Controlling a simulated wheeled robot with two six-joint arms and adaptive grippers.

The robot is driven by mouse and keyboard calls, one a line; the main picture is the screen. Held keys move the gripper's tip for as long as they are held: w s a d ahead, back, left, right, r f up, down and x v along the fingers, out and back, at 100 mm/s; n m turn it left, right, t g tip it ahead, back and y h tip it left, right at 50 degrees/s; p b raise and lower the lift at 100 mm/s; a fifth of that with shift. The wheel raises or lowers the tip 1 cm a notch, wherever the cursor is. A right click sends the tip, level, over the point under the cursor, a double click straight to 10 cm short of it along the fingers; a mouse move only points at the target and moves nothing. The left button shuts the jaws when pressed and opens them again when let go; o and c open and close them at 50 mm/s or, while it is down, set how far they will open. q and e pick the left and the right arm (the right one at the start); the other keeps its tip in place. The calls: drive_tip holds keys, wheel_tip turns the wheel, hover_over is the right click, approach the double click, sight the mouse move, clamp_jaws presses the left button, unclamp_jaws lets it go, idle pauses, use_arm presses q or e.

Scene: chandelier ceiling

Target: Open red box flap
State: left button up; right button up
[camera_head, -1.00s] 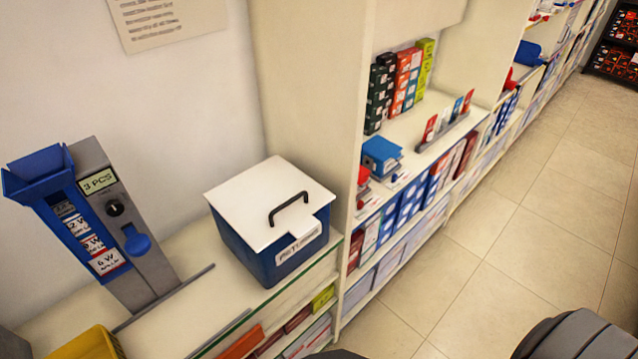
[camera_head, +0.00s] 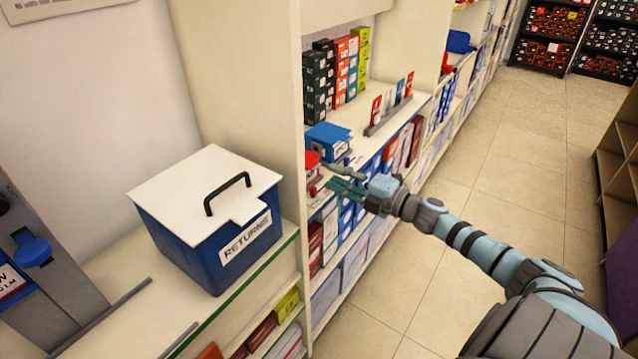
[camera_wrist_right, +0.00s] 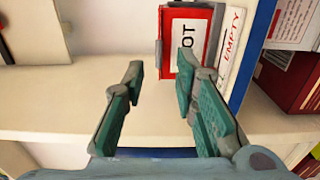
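The red box (camera_head: 313,163) sits on the shelf just right of the cabinet's side panel, partly hidden by that panel in the head view. In the right wrist view the red box (camera_wrist_right: 188,38) shows a white label reading "OT", with an "EMPTY" label (camera_wrist_right: 232,40) beside it. My right gripper (camera_head: 341,178) is at the shelf's front edge, close to the red box. In the wrist view its two fingers (camera_wrist_right: 160,90) are spread apart with nothing between them; the right finger overlaps the box's lower edge in the picture. My left gripper is not in view.
A blue box (camera_head: 328,138) stands next to the red box. Several coloured cartons (camera_head: 345,70) and a card rack (camera_head: 388,118) are further back. A blue RETURNS box (camera_head: 215,245) stands on the left counter. The floor aisle (camera_head: 490,180) is clear.

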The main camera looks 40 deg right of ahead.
sight(317, 167)
drive_tip(key=x, duration=0.3)
drive_tip(key=p+x, duration=0.1)
drive_tip(key=shift+w+a+r, duration=0.1)
drive_tip(key=shift+w+r, duration=0.15)
drive_tip(key=shift+w, duration=0.05)
drive_tip(key=shift+w+a+f, duration=0.15)
drive_tip(key=shift+w+a, duration=0.05)
drive_tip(key=shift+w, duration=0.4)
drive_tip(key=shift+c, duration=0.3)
clamp_jaws()
